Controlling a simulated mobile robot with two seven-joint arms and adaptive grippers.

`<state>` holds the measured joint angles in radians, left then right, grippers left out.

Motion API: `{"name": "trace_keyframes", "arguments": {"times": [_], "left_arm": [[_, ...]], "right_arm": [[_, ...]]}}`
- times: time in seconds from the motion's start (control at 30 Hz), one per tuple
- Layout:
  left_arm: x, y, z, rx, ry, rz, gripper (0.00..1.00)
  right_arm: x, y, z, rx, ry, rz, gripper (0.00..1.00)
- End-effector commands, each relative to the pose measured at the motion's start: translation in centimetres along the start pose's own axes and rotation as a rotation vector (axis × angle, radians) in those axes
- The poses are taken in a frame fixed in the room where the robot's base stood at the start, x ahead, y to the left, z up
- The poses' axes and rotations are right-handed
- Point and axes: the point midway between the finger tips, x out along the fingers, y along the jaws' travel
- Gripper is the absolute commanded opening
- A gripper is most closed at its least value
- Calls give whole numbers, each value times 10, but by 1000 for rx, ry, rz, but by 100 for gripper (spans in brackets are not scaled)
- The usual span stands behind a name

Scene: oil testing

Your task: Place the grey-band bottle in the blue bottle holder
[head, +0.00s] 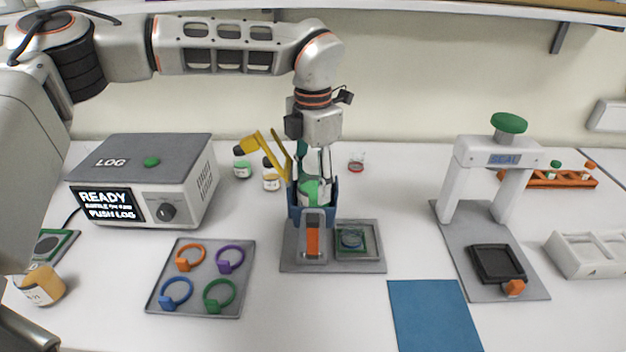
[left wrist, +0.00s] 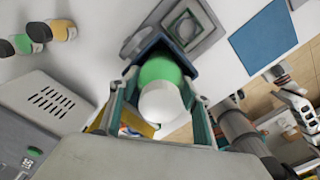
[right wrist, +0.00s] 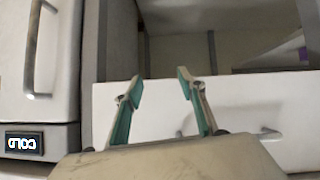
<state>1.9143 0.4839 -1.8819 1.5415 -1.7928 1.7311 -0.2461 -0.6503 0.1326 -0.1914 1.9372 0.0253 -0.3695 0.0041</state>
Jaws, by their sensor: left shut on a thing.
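My left gripper (head: 312,178) points down at the middle of the table and is shut on a bottle (head: 309,192) with green and white parts. In the left wrist view, the bottle (left wrist: 162,98) shows a white end and green beyond it, between the fingers. No grey band can be made out on it. The blue bottle holder (head: 330,211) stands around the bottle's lower part; whether the bottle rests on its bottom is hidden. The holder's dark blue wall (left wrist: 150,48) also shows in the left wrist view. My right gripper (right wrist: 160,85) is open and empty, facing a white drawer front.
Two dark-capped bottles, green-banded (head: 242,168) and yellow-banded (head: 271,178), stand behind left. A yellow arm (head: 262,144) juts beside the left gripper. The log box (head: 150,165), ring tray (head: 162,300), seal press (head: 497,155) and orange rack (head: 560,181) surround. A blue mat (head: 434,315) lies empty.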

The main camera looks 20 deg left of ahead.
Motion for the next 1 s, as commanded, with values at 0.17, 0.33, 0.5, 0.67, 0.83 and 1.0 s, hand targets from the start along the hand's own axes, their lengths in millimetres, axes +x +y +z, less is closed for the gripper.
{"name": "trace_keyframes", "arguments": {"times": [0.17,0.33,0.5,0.67,0.83,1.0], "left_arm": [[3,0,0,0,0,0,52],[3,0,0,0,1,0,54],[2,0,0,0,0,0,54],[-11,0,0,0,-2,2,54],[-42,1,1,-2,-3,3,54],[-78,0,0,-1,-2,2,54]], "right_arm": [[1,-1,1,1,1,-1,40],[1,-2,0,2,1,-3,40],[0,-2,-1,2,3,-3,40],[1,-3,0,3,2,-3,40],[2,-4,0,4,7,-5,40],[3,-9,-3,5,15,-13,40]]}}
